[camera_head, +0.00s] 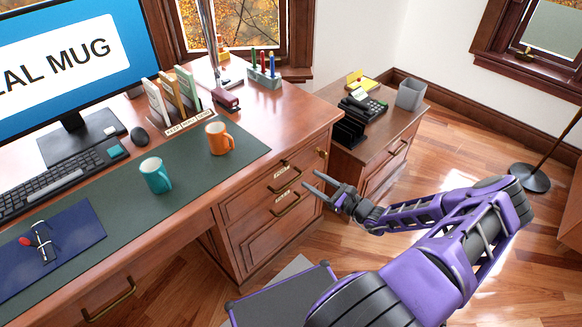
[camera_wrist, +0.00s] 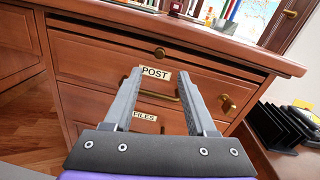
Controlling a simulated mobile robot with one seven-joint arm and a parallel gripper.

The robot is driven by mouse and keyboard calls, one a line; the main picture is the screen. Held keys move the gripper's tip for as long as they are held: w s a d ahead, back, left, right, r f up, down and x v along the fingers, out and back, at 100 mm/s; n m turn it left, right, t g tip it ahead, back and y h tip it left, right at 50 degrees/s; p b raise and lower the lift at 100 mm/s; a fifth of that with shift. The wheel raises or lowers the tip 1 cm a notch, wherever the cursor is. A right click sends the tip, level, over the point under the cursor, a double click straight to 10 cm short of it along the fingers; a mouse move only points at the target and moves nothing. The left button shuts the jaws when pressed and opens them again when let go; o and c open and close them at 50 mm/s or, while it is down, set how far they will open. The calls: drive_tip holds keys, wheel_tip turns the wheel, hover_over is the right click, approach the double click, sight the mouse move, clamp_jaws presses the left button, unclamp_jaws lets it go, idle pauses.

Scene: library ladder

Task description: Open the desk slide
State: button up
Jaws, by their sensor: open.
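The wooden desk (camera_head: 240,172) has a right pedestal with two drawers labelled POST (camera_wrist: 156,73) and FILES (camera_wrist: 144,116). In the wrist view, a thin board with a dark gap runs just under the desk top, above the POST drawer. It looks like the desk slide and seems shut, flush with the front. A small round brass knob or lock (camera_wrist: 160,52) sits near its middle. A brass fitting (camera_wrist: 227,104) sticks out at the right; it also shows in the head view (camera_head: 322,153). My gripper (camera_head: 312,180) is open and empty, in front of the drawers, apart from them; its fingers (camera_wrist: 160,76) point at the POST drawer.
A low side cabinet (camera_head: 372,150) with a phone and a grey bin (camera_head: 411,94) stands right of the desk.

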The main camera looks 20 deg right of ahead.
drive_tip(key=x, duration=1)
drive_tip(key=shift+c, duration=0.2)
clamp_jaws()
idle(1.0)
